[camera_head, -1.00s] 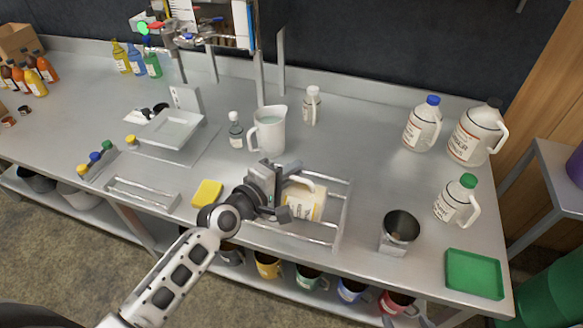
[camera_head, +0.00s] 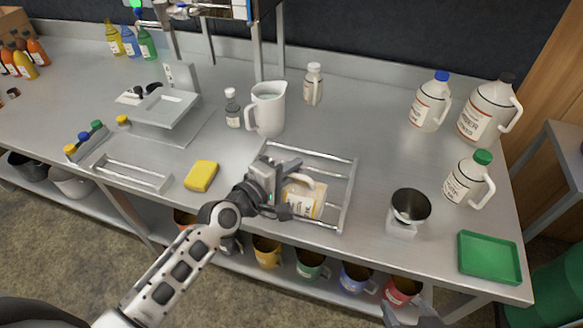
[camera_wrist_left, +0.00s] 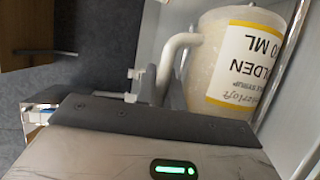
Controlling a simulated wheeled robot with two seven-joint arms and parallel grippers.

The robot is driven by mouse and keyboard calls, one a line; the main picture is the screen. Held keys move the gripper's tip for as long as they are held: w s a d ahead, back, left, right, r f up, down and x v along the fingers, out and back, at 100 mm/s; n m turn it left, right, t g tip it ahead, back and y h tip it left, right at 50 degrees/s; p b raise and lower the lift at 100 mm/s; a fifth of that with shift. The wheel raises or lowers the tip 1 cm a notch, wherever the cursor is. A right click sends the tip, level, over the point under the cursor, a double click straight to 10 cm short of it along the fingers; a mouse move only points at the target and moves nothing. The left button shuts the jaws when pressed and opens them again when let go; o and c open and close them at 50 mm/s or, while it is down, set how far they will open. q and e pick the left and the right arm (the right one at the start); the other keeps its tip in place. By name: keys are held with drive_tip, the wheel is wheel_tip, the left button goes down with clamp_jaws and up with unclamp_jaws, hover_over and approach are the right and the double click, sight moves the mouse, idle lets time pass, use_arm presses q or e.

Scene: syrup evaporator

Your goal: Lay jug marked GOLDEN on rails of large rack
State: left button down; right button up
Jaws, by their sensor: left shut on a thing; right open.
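The jug marked GOLDEN (camera_head: 302,204), pale with a white and yellow label, is at the large rack (camera_head: 352,190), within its outline in the head view. It looks lying over on its side; whether it touches the rails cannot be told. My left gripper (camera_head: 283,194) is shut on the jug's handle. The left wrist view shows the jug (camera_wrist_left: 228,62) close up, its label upside down and its handle running to the jaws. My right gripper (camera_head: 412,308) shows partly at the bottom edge, open, away from the jug.
A metal cup on a stand (camera_head: 405,215) and a green tray (camera_head: 488,258) stand right of the rack. A yellow sponge (camera_head: 201,176) and a smaller rack (camera_head: 130,174) lie left. A white pitcher (camera_head: 267,108) stands behind. Larger jugs (camera_head: 487,108) stand at the back right.

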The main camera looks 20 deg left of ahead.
use_arm(q)
drive_tip(key=shift+r, duration=0.1)
drive_tip(key=c, duration=1.4)
unclamp_jaws()
drive_tip(key=shift+c, duration=0.2)
drive_tip(key=shift+f, duration=0.2)
drive_tip(key=shift+c, duration=1)
drive_tip(key=shift+r, duration=0.15)
drive_tip(key=shift+p+v, duration=0.45)
drive_tip(key=shift+v, duration=3.55)
